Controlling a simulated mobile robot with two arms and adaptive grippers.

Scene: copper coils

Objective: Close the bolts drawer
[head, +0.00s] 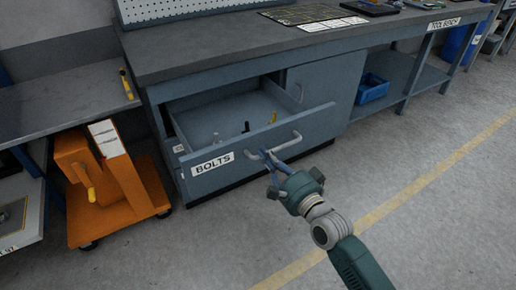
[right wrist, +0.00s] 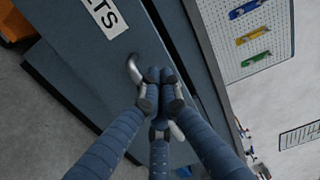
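The bolts drawer (head: 235,157) is pulled out of the blue-grey workbench, its inside visible from above. Its front carries a white BOLTS label (head: 212,163) and a light metal handle (head: 292,143). My right gripper (head: 270,156) is at this handle, in front of the drawer. In the right wrist view, its fingers (right wrist: 160,82) come together over the middle of the handle (right wrist: 133,69), with part of the bar hidden behind them. Part of the label (right wrist: 105,17) also shows there. My left gripper is not in view.
A few small items (head: 246,127) stand in the drawer. A closed cabinet door (head: 325,95) is right of it; a blue bin (head: 371,88) sits on the lower shelf. An orange wheeled cart (head: 110,185) stands close on the left. The floor in front is clear.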

